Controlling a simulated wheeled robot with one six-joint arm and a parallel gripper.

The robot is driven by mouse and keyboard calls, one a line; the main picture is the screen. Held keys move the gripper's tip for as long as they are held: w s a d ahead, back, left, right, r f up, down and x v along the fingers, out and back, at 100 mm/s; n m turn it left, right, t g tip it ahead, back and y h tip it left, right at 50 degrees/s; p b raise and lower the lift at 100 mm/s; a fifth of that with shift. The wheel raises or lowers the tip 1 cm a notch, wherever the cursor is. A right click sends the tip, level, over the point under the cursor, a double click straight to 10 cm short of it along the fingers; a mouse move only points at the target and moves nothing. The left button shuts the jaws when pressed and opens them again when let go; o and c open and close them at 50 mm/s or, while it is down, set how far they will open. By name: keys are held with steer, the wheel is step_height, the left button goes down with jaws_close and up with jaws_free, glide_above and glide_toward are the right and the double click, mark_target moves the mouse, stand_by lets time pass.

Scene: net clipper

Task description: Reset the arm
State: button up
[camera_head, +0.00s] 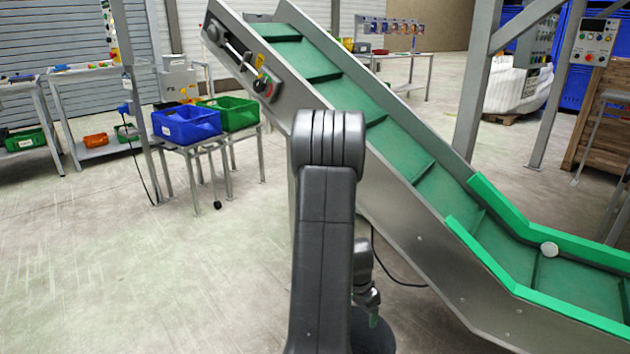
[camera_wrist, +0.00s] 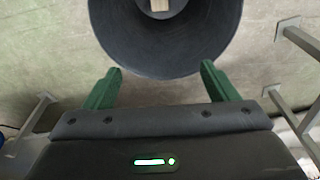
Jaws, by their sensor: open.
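My arm (camera_head: 325,230) stands upright in the middle of the head view, in front of the conveyor. Part of my gripper shows low beside it, with a green fingertip (camera_head: 373,320) above a dark round shape (camera_head: 372,340). In the wrist view my gripper (camera_wrist: 160,82) has its two green fingers spread apart with nothing between them. Beyond the fingertips is a dark round bucket-like container (camera_wrist: 165,45) with a small pale block (camera_wrist: 160,8) inside. I cannot tell whether the fingers touch the container.
A blue bin (camera_head: 186,125) and a green bin (camera_head: 230,113) stand on tables at left. The floor at front left is clear.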

step_height(320, 180, down, 9)
steer(key=d+b, duration=0.1)
steer(key=b, duration=0.2)
steer(key=shift+w+r+p, duration=0.2)
steer(key=shift+r+p, duration=0.5)
steer(key=shift+r, duration=0.4)
steer(key=shift+w+r+p, duration=0.2)
steer(key=shift+r+p, duration=0.45)
steer(key=shift+r, duration=0.45)
steer(key=shift+f, duration=0.1)
